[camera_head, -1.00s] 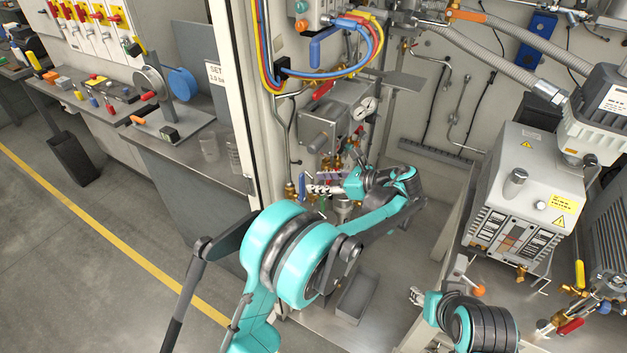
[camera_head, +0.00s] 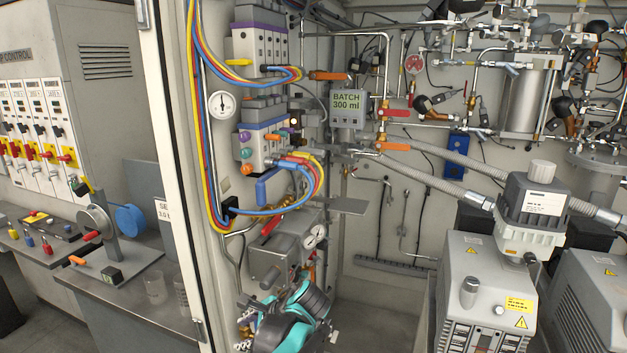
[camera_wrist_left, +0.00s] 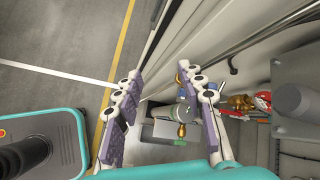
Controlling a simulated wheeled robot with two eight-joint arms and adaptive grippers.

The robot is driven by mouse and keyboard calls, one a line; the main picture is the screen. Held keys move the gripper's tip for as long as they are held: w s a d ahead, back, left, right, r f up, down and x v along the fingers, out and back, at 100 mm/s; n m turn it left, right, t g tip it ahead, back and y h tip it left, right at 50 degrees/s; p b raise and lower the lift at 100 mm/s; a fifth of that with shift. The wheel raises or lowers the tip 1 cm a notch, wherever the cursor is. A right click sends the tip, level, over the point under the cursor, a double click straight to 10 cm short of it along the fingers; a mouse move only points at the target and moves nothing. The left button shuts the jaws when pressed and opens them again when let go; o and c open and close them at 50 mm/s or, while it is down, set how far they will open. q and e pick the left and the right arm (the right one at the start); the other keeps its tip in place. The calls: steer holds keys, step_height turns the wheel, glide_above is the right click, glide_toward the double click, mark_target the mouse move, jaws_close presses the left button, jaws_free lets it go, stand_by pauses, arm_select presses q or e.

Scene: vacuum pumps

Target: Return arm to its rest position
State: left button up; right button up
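The task's object is my own arm. In the head view, a teal and black part of my left arm is at the bottom centre, in front of the cabinet's left side. My left gripper (camera_head: 243,334) is at its left end, small and partly cut off by the lower edge. In the left wrist view, the left gripper (camera_wrist_left: 160,80) has its two purple-padded fingers wide apart with nothing held between them. A brass fitting (camera_wrist_left: 182,130) and a grey tray lie beyond and below the fingers. My right gripper is in neither view now.
The cabinet's white door post (camera_head: 176,180) stands left. A grey pump (camera_head: 490,290) stands right. A side bench (camera_head: 130,285) is outside the cabinet. The cabinet floor (camera_head: 375,320) right of the arm is clear.

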arm_select(q)
steer(key=s+f+n+t+h, duration=0.1)
steer(key=s+n+h, duration=0.3)
steer(key=s+n, duration=0.4)
steer(key=s+a+f+n+t+h, duration=0.1)
steer(key=s+n+h, duration=0.3)
steer(key=s+n, duration=0.4)
steer(key=s+f+t, duration=0.1)
steer(key=s, duration=0.4)
steer(key=shift+s+a+f, duration=0.15)
steer(key=shift+f, duration=0.25)
